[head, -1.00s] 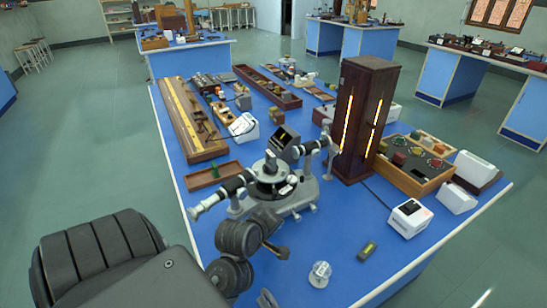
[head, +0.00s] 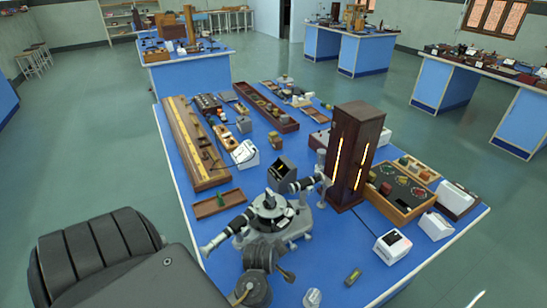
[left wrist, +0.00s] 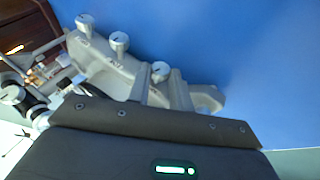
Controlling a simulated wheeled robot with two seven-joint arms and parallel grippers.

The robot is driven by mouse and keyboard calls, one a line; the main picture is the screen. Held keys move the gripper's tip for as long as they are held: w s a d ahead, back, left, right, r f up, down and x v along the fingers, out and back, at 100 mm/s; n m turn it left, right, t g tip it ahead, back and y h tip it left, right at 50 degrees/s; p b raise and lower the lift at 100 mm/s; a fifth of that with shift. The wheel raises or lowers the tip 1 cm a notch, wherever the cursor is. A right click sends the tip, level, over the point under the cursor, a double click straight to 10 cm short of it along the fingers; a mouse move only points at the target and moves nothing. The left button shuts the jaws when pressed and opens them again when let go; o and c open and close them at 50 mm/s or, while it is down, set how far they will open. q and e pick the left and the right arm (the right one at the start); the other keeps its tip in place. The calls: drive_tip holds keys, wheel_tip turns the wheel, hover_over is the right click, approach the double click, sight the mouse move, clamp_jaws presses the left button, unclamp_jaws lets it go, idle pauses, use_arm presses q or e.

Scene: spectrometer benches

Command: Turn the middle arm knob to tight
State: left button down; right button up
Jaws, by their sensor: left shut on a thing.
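The grey spectrometer (head: 270,207) stands on the blue bench, with black tubes reaching left and right. In the left wrist view its pale metal body (left wrist: 100,75) carries a row of silver knobs: one at the far end (left wrist: 85,21), one between (left wrist: 119,40), and a nearer one (left wrist: 160,69). Small lettering beside the knobs is too blurred to read. My left gripper (left wrist: 162,80) is shut with its two grey fingers on either side of the nearer knob. In the head view my dark left arm hides the spectrometer's near side and the fingers. My right gripper is not in view.
A tall dark wooden lamp box (head: 355,155) stands right of the spectrometer. A wooden tray (head: 218,203) lies at its left. A white meter box (head: 393,246), a small green-topped block (head: 353,277) and a clear cylinder (head: 312,298) are at front right.

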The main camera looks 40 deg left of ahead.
use_arm(q)
drive_tip(key=g+p, duration=0.1)
drive_tip(key=p, duration=0.1)
drive_tip(key=r+g+p, duration=0.1)
drive_tip(key=p, duration=0.2)
drive_tip(key=shift+w+y, duration=0.3)
drive_tip(key=shift+w+f+m+g+p, duration=0.2)
drive_tip(key=shift+m+g+p, duration=0.2)
drive_tip(key=shift+g+p, duration=0.25)
drive_tip(key=shift+w+a+g+y, duration=0.2)
drive_tip(key=shift+g+y, duration=0.2)
drive_tip(key=shift+g, duration=0.55)
drive_tip(key=g, duration=0.2)
drive_tip(key=shift+w+d+f+m+g+y, duration=0.2)
drive_tip(key=shift+w+d+m+g+y, duration=0.05)
drive_tip(key=shift+d+m+g+y, duration=0.15)
drive_tip(key=g, duration=0.1)
drive_tip(key=g+y, duration=0.1)
drive_tip(key=g, duration=0.1)
drive_tip(key=shift+w+d+f+m, duration=0.15)
drive_tip(key=shift+w+f+m, duration=0.15)
drive_tip(key=shift+m, duration=0.1)
drive_tip(key=shift+f+g+y, duration=0.1)
drive_tip(key=shift+g+y, duration=0.4)
drive_tip(key=shift+g, duration=0.4)
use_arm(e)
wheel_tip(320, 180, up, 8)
use_arm(q)
drive_tip(key=shift+d+m, duration=0.1)
drive_tip(key=shift+m, duration=0.2)
